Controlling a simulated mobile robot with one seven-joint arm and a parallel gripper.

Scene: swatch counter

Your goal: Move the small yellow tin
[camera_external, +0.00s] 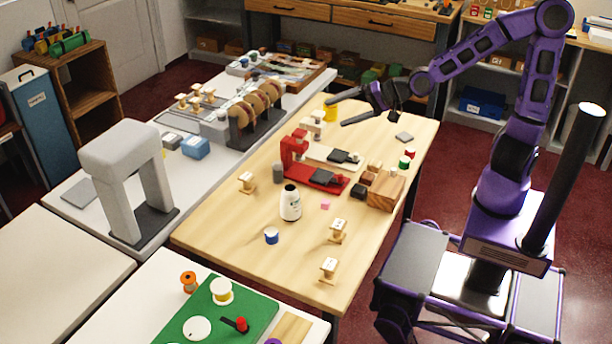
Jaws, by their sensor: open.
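A yellow tin (331,112) stands at the far end of the wooden table. My gripper (336,112) is at that end, with its two dark fingers spread apart and reaching left. The fingertips are close to the yellow tin, and one finger passes across its top in this view. I cannot tell whether the tin is between the fingers or behind them, or whether they touch it. The gripper appears empty.
Red presses (300,155), a white bottle (290,204), a blue tin (271,236) and a wooden block (386,190) occupy the table (215,225). The near left part is mostly clear.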

